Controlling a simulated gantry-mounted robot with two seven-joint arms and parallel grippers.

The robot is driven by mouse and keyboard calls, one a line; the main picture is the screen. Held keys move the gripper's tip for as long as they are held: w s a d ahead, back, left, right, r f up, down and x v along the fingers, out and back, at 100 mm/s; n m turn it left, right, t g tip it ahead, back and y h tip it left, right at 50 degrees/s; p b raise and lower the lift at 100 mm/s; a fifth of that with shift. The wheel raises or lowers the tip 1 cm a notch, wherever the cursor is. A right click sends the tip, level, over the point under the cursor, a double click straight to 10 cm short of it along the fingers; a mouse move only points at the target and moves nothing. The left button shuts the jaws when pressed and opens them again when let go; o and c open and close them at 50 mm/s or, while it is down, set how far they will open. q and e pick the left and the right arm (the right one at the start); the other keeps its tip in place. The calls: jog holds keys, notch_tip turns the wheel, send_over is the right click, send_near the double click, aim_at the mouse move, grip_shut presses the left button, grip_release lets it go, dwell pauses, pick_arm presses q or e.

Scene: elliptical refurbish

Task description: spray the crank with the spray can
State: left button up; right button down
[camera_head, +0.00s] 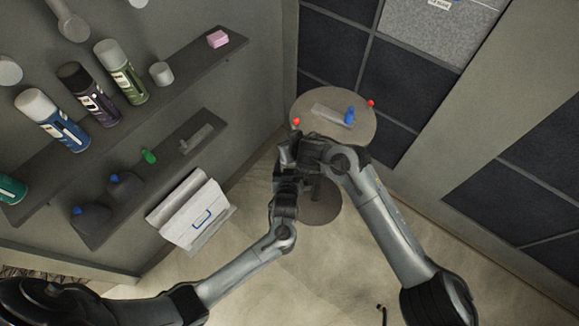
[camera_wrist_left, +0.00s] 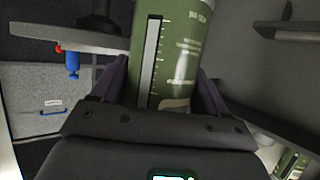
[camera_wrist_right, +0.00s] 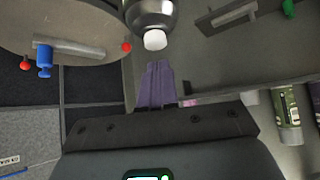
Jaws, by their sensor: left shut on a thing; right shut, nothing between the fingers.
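My left gripper (camera_wrist_left: 163,88) is shut on a green spray can (camera_wrist_left: 176,45), whose body stands between its fingers in the left wrist view. In the right wrist view the can's rounded metal top and white nozzle (camera_wrist_right: 154,40) show. My right gripper (camera_wrist_right: 157,70) is shut and empty, its fingertips just below the nozzle in that picture; contact is unclear. A grey bar with a blue part (camera_head: 349,116), apparently the crank, lies on the round table (camera_head: 352,96), with a red knob on either side. In the head view both grippers meet before the table, and the held can is mostly hidden.
A wall shelf at left holds blue, purple and green (camera_head: 120,72) spray cans, a loose white cap (camera_head: 161,74) and a pink block (camera_head: 218,39). A lower shelf (camera_head: 170,160) holds bottles. Floor around the table is mostly clear.

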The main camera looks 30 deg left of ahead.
jog(key=shift+f, duration=0.2)
jog(key=shift+f, duration=0.75)
pick_arm(q)
jog(key=shift+r, duration=0.1)
jog(key=shift+w, duration=0.1)
pick_arm(e)
jog(key=shift+f, duration=0.1)
jog(key=shift+r, duration=2.65)
jog(key=v, duration=1.2)
